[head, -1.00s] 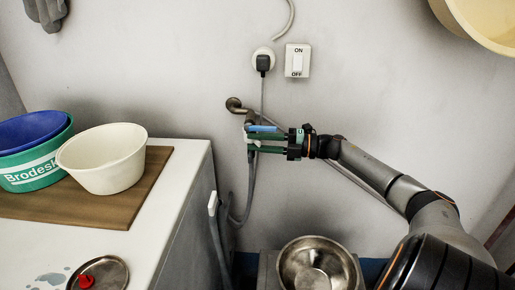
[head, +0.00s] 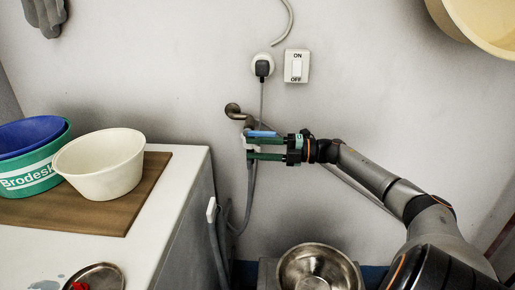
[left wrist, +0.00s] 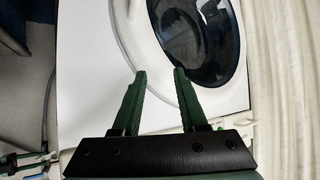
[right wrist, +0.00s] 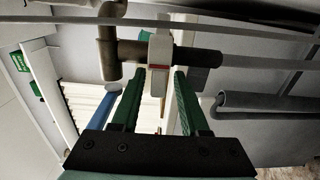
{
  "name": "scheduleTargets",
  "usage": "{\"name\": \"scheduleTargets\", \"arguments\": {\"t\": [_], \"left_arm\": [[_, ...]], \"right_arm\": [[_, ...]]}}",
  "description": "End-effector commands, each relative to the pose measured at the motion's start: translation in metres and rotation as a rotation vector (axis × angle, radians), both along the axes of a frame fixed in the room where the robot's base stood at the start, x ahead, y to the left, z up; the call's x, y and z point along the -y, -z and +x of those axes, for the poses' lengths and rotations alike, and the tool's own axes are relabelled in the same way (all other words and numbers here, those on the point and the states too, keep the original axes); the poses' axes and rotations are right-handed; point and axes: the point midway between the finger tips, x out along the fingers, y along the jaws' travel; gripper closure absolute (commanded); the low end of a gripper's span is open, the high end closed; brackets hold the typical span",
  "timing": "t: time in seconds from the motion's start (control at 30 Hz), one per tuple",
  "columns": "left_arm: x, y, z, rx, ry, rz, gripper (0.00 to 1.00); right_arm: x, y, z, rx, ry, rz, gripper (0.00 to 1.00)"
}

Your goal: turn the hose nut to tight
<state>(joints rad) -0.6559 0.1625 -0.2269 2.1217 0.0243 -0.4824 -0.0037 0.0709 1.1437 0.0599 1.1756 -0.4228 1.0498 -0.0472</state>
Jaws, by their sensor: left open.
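The hose nut (right wrist: 160,45) is a pale piece with a red line, at the end of the brown tap pipe (right wrist: 112,50) in the right wrist view. My right gripper (right wrist: 160,72) is open, with its green fingertips close to the nut, one to each side. I cannot tell whether they touch it. In the head view my right gripper (head: 248,148) reaches from the right to the tap (head: 236,111) on the wall, and its fingers partly hide the nut. A blue lever (head: 262,134) lies along the upper finger. My left gripper (left wrist: 160,71) is open and empty.
A grey hose (head: 250,190) hangs below the tap. A socket with a black plug (head: 263,68) and a switch (head: 297,66) are above. A metal bowl (head: 318,270) stands below right, and a counter with basins (head: 100,165) is at left. My left gripper faces a washing machine (left wrist: 200,35).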

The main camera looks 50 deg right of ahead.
Motion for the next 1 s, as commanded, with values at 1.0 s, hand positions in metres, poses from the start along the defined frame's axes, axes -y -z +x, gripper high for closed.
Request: {"name": "scheduleTargets", "arguments": {"t": [1.0], "left_arm": [[0.007, 0.021, -0.03, -0.158, -0.003, -0.013, 0.57]], "right_arm": [[0.066, -0.002, -0.083, -0.001, 0.003, 0.0, 0.49]]}}
